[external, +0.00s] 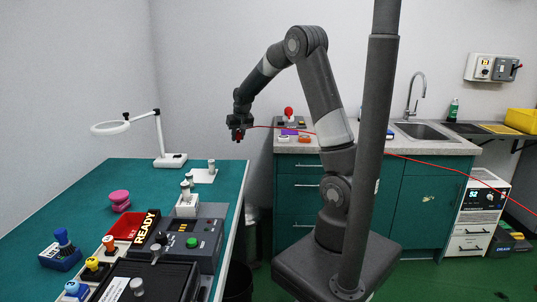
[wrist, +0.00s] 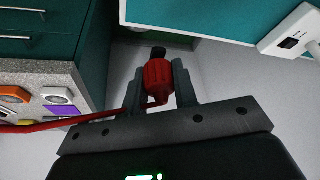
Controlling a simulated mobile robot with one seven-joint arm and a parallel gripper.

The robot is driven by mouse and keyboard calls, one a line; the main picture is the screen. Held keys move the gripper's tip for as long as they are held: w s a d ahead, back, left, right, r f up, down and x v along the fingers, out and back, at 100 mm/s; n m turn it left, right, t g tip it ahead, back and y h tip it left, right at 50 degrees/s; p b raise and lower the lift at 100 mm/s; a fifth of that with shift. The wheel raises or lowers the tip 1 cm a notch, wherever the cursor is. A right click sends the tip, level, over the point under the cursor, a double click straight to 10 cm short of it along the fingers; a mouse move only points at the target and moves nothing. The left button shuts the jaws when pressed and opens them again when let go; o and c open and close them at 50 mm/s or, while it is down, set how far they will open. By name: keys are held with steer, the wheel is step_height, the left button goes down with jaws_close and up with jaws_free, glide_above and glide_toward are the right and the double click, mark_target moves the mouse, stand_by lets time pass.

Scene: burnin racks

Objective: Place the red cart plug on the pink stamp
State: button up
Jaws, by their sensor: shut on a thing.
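My gripper (external: 239,134) is in the air beyond the right edge of the green table, in front of the far counter. It is shut on the red cart plug (wrist: 158,76), which sits between the two dark fingers in the wrist view. A red cable (wrist: 60,126) leads away from the plug. The pink stamp (external: 119,200) stands on the green table at the left of the external view, well apart from my gripper. The stamp does not show in the wrist view.
The green table (external: 85,190) carries a magnifier lamp (external: 160,140), a grey device (external: 195,240), a red READY tray (external: 125,229) and several small knobs.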

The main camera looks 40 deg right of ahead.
steer(key=shift+s+d+r, duration=0.35)
steer(key=shift+d+r, duration=0.05)
steer(key=shift+d, duration=0.2)
steer(key=w+a+r+n+y, duration=0.1)
steer(key=w+a+r+n, duration=0.1)
steer(key=a, duration=0.9)
steer(key=w+a+r+n+y, duration=0.1)
steer(key=w+a+n, duration=0.15)
steer(key=a, duration=0.95)
steer(key=s+a+r+n+y, duration=0.1)
steer(key=s+a+r+n, duration=0.15)
steer(key=a, duration=0.75)
steer(key=s+a+r+n, duration=0.1)
steer(key=s+a+n, duration=0.15)
steer(key=a, duration=0.85)
glide_above(115, 193)
steer(key=s+d, duration=0.1)
steer(key=d, duration=0.1)
steer(key=shift+m+g, duration=0.3)
steer(key=shift+m, duration=0.05)
steer(key=f, duration=0.6)
steer(key=shift+s+a+f, duration=0.2)
steer(key=shift+f, duration=0.15)
steer(key=shift+a+f, duration=0.3)
steer(key=shift+a, duration=0.15)
steer(key=shift+f, duration=2)
steer(key=shift+f, duration=0.1)
